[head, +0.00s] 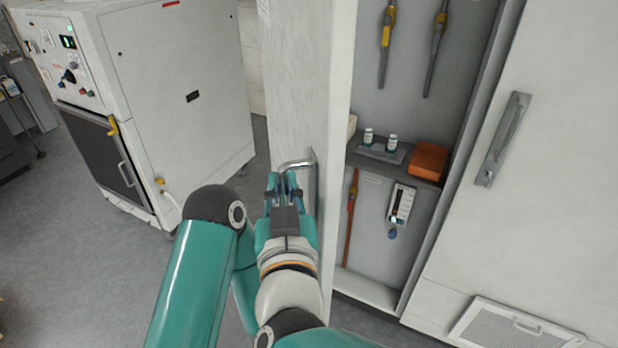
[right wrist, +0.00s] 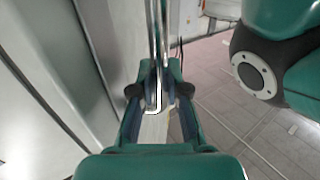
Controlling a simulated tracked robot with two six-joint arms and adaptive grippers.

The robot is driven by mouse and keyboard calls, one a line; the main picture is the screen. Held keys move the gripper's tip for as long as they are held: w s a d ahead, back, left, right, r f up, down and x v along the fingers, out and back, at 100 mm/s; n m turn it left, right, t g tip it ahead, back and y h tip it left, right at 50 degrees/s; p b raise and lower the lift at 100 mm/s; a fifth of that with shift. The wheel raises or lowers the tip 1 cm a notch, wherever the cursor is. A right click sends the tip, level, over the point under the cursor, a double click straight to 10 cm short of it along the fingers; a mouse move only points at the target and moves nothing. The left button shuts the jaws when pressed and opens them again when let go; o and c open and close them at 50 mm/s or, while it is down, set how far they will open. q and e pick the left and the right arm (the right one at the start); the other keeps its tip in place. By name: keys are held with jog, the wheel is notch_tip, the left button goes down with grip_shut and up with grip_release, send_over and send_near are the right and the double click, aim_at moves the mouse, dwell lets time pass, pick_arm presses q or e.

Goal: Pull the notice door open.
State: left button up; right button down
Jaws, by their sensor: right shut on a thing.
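The notice door (head: 308,70) is a pale panel standing swung open at the left side of a grey cabinet, seen at a steep angle in the head view. Its metal bar handle (head: 299,164) sits on the door at mid height. My right gripper (head: 284,182) is shut on this handle. In the right wrist view the handle (right wrist: 155,60) runs upright between the fingers of my right gripper (right wrist: 155,95). My left gripper is not in view.
The open cabinet shows a shelf (head: 425,176) with two small bottles, an orange box (head: 429,161) and hanging tools. A closed door with a handle (head: 502,138) is on the right, above a vent grille (head: 515,328). A white machine (head: 165,100) stands left; grey floor (head: 105,235) is clear before it.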

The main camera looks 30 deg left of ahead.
jog(key=shift+s+a+r, duration=0.15)
jog(key=shift+s+a, duration=0.15)
jog(key=shift+a, duration=0.05)
jog(key=c, duration=1.2)
grip_release()
jog(key=shift+o, duration=0.2)
